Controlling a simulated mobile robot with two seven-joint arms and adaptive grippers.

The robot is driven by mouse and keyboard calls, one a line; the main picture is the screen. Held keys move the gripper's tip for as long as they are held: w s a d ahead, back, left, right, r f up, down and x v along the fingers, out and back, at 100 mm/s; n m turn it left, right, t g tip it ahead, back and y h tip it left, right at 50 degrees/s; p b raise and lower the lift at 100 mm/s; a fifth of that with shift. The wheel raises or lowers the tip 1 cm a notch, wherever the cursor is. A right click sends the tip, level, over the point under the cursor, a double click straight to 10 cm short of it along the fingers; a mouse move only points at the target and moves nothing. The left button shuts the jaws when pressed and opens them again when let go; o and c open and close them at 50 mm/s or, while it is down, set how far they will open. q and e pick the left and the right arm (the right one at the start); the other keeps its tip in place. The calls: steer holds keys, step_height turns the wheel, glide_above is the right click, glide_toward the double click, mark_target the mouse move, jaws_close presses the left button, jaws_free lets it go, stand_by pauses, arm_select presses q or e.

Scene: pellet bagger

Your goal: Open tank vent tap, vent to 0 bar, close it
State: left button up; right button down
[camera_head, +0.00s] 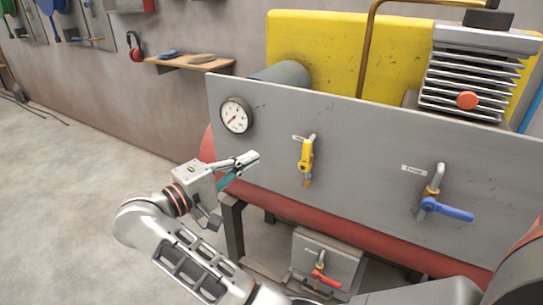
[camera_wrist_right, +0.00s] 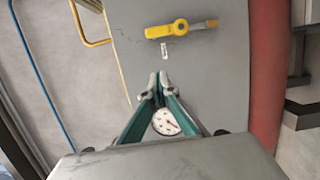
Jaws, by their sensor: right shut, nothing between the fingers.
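My right gripper (camera_head: 254,157) is shut and empty, in front of the grey panel (camera_head: 260,120), left of a yellow-handled tap (camera_head: 305,157). The yellow handle hangs roughly in line with its brass pipe, and the gripper is apart from it. In the right wrist view the closed fingertips (camera_wrist_right: 159,83) point toward the yellow handle (camera_wrist_right: 178,30). A round white gauge (camera_head: 235,115) sits upper left on the panel; its needle seems to point lower left, too small to read. It also shows between the fingers in the wrist view (camera_wrist_right: 167,121). Tap labels are too small to read.
A blue-handled tap (camera_head: 446,209) is at the panel's right, its handle crosswise to its pipe. A red-handled tap (camera_head: 325,278) sits on a lower plate. The red tank (camera_head: 340,235) runs below the panel. Open floor (camera_head: 60,190) lies to the left.

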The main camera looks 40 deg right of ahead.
mark_target(306, 155)
arm_select(q)
steer(key=shift+a+f, duration=0.1)
arm_select(e)
steer(key=s+d, duration=0.2)
steer(key=d, duration=0.9)
steer(key=shift+f, duration=0.2)
arm_select(q)
steer(key=shift+s, duration=0.1)
arm_select(e)
steer(key=shift+d, duration=0.1)
arm_select(q)
steer(key=shift+s+f, duration=0.1)
steer(key=shift+f, duration=0.05)
arm_select(e)
steer(key=shift+f+m, duration=0.1)
steer(key=shift+m, duration=0.2)
